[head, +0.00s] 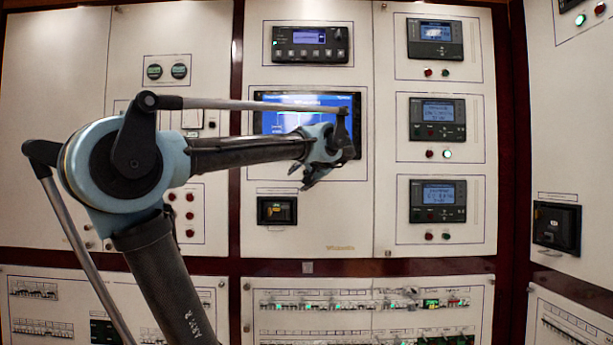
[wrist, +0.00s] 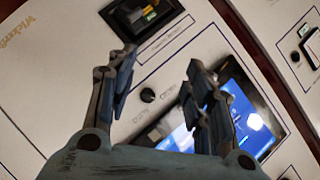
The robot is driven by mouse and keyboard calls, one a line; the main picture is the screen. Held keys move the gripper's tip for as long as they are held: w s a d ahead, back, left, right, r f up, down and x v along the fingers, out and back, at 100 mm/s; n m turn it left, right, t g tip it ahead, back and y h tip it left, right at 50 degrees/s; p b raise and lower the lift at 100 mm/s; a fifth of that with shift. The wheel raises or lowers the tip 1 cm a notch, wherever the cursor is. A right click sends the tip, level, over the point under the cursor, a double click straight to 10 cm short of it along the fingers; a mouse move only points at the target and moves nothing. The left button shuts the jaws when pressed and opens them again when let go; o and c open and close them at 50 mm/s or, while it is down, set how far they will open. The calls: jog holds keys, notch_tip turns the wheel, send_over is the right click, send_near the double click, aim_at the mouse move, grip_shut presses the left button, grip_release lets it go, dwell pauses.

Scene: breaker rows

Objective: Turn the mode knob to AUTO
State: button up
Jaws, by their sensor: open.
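A small round black knob (wrist: 147,95), which looks like the mode knob, sits on the white panel in the wrist view. Short labels are printed on either side of it, too blurred to read, and I cannot tell its pointer direction. My gripper (wrist: 160,57) is open and empty, with the knob showing between its two fingers. I see no contact with the knob. In the head view my gripper (head: 309,176) hangs in front of the panel, below the blue screen (head: 284,122). The knob cannot be made out in the head view.
A black breaker unit (head: 277,210) is set in the panel below and left of my gripper. Meter units with displays (head: 437,120) line the right column. Breaker rows (head: 350,305) run along the lower panels. The panel face around the knob is mostly flat.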

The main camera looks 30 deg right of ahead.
jog(key=s+d+r+m+t+h, duration=0.1)
jog(key=s+d+r+m+h, duration=0.1)
jog(key=s+d+r, duration=0.35)
send_near(307, 172)
jog(key=x, duration=0.9)
jog(key=shift+c, duration=0.2)
jog(key=shift+s, duration=0.1)
jog(key=c, duration=1)
